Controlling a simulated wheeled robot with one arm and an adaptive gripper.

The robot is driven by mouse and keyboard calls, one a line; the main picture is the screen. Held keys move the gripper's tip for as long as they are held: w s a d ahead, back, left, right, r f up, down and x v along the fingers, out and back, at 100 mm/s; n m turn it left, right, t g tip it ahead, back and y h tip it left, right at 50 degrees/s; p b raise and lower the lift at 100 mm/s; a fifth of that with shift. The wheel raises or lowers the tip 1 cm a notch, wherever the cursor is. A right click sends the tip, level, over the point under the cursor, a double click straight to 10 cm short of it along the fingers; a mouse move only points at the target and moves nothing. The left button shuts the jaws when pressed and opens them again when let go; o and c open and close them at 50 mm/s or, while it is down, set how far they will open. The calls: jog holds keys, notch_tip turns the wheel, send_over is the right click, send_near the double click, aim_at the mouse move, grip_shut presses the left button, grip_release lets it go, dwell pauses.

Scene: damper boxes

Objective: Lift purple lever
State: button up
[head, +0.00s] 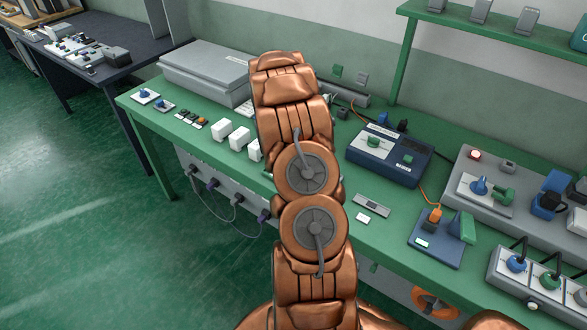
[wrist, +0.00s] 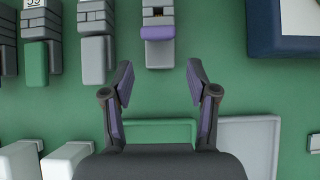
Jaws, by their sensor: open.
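The purple lever (wrist: 158,33) shows at the top middle of the wrist view. It is a short purple bar across a grey damper box (wrist: 158,52) on the green surface. My gripper (wrist: 159,77) is open and empty, its two dark fingers spread below the lever in the picture. The lever lies between the lines of the fingers and apart from them. In the head view my copper arm covers the middle of the bench, and neither the gripper nor the purple lever can be made out.
Beside it in the wrist view stand a grey box (wrist: 97,60) and one with a green lever (wrist: 36,62). White blocks (wrist: 68,160) are at lower left, a pale tray (wrist: 262,122) at lower right. In the head view a blue device (head: 390,150) stands on the green bench (head: 225,165).

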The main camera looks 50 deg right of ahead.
jog(key=shift+a+f+h+b, duration=0.2)
jog(key=shift+f+h+b, duration=0.3)
jog(key=shift+b, duration=1.3)
jog(key=shift+b, duration=0.45)
jog(key=b, duration=0.2)
jog(key=shift+a+f+h+b, duration=0.2)
jog(key=shift+f+h+b, duration=0.15)
jog(key=shift+h, duration=0.05)
jog(key=b, duration=0.2)
jog(key=h+b, duration=0.1)
jog(key=b, duration=0.2)
jog(key=shift+a+f, duration=0.15)
jog(key=shift+f, duration=0.2)
jog(key=h+b, duration=0.1)
jog(key=b, duration=0.5)
jog(key=f+h+b, duration=0.1)
jog(key=b, duration=0.5)
jog(key=shift+a+f+h, duration=0.15)
jog(key=shift+a+h, duration=0.15)
jog(key=shift+h, duration=0.1)
